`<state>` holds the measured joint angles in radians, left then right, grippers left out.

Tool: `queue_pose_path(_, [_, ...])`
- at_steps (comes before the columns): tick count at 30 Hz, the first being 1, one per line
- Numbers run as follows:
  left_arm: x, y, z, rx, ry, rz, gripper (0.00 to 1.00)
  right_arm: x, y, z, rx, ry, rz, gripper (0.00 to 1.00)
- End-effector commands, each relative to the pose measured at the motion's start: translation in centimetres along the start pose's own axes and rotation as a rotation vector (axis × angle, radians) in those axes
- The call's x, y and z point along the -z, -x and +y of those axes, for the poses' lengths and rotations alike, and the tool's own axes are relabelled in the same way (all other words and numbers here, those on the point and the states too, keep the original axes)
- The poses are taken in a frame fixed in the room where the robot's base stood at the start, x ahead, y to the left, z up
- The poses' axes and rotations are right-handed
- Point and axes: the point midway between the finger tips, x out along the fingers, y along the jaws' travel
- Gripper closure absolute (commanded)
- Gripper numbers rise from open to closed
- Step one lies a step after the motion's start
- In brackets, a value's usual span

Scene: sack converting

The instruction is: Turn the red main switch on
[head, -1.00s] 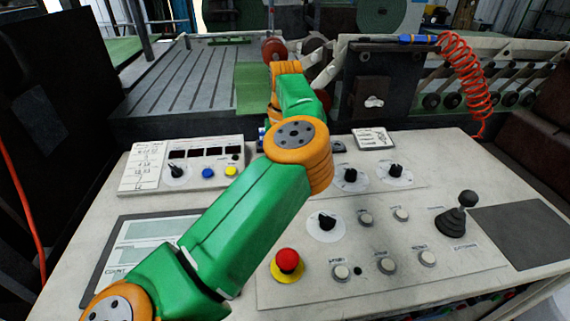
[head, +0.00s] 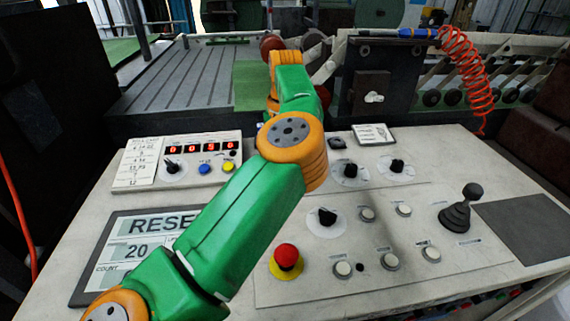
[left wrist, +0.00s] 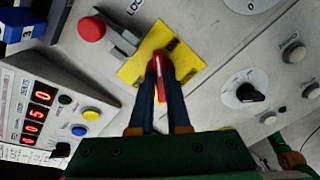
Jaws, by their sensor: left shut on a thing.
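The red main switch (left wrist: 160,88) shows in the left wrist view as a red handle with a white line, on a yellow plate (left wrist: 132,70). My left gripper (left wrist: 161,66) is shut on this handle, with a dark finger on each side of it. In the head view my green and orange left arm hides the switch and the gripper. The number display (head: 202,148) on the box at the left is lit red, and the screen (head: 137,252) reads RESET and 20. My right gripper is in neither view.
A red mushroom button (head: 286,256) stands close to my left arm. Black knobs, white buttons and a joystick (head: 460,210) cover the right of the console. In the left wrist view, a red round cap (left wrist: 91,28) and grey bracket sit beside the yellow plate.

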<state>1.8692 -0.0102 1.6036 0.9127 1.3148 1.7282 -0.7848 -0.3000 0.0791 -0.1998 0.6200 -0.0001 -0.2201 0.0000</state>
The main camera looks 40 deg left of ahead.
Motion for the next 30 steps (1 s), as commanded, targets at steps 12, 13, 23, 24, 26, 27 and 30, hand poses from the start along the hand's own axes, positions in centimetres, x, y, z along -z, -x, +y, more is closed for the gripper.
queue_pose_path(12, [0.03,-0.07,-0.05,0.002,-0.040,0.002,1.00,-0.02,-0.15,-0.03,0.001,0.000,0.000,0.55])
queue_pose_path(13, [0.03,-0.07,-0.05,0.002,-0.040,0.002,1.00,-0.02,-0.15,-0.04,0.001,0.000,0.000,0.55])
queue_pose_path(23, [0.02,-0.06,-0.05,0.002,-0.039,0.002,0.55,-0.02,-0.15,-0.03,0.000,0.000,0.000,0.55])
queue_pose_path(24, [0.02,-0.05,-0.04,0.001,-0.039,0.001,0.55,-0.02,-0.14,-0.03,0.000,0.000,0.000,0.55])
queue_pose_path(26, [0.02,-0.04,-0.04,0.001,-0.038,0.001,0.55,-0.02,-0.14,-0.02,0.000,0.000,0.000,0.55])
queue_pose_path(27, [0.02,-0.03,-0.04,0.001,-0.038,0.001,0.55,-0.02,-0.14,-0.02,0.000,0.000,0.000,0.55])
queue_pose_path(30, [0.01,0.02,-0.03,0.001,-0.038,0.001,0.55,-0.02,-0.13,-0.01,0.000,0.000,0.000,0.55])
